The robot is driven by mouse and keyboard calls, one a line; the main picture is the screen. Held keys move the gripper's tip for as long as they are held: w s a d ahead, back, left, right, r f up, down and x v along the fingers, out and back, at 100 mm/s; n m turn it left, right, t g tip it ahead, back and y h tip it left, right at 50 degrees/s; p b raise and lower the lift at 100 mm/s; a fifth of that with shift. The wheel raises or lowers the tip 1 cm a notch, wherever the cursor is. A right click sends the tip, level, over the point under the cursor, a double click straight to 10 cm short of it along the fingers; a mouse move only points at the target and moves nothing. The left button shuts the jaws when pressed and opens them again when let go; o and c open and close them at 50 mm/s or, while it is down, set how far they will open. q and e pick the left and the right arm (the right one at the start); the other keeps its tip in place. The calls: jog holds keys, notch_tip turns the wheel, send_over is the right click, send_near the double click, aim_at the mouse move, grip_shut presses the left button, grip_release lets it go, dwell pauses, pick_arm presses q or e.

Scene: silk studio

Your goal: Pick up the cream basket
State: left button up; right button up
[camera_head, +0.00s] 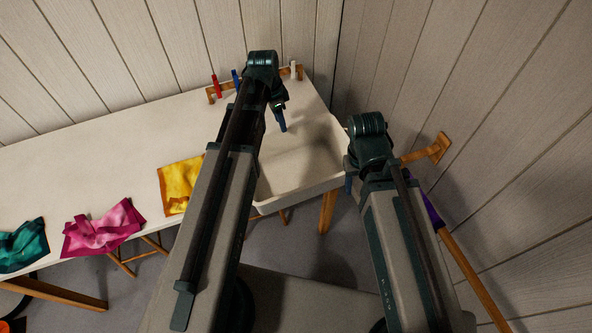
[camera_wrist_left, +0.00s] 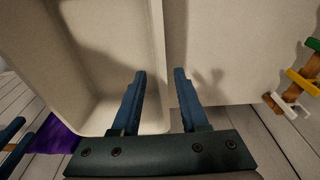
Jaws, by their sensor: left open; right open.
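The cream basket (camera_head: 305,190) is a shallow open bin at the right end of the long table, and it looks empty. My left gripper (camera_head: 281,125) is at the basket's far left side. In the left wrist view, the basket (camera_wrist_left: 100,60) fills the left half, and my open left gripper (camera_wrist_left: 160,73) has one finger on each side of its wall. Contact with the wall cannot be told. My right gripper (camera_head: 348,184) is by the basket's right side, mostly hidden behind its own wrist. My left arm covers the basket's left part.
Yellow (camera_head: 177,185), pink (camera_head: 103,230) and teal (camera_head: 22,246) cloths lie along the table (camera_head: 110,150). A wooden peg rack (camera_head: 299,72) stands at the back. A wooden rack with a purple cloth (camera_head: 432,212) is at the right, close to the wall.

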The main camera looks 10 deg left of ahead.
pick_arm(q)
jog(key=shift+w+d+f+b, duration=0.1)
jog(key=shift+d+f+b, duration=0.1)
jog(key=shift+f+b, duration=1.15)
jog(key=shift+w+d+f+b, duration=0.1)
jog(key=shift+d+f+b, duration=0.1)
jog(key=shift+f+b, duration=1.1)
jog(key=shift+s+r, duration=0.1)
jog(key=shift+c, duration=0.3)
grip_shut()
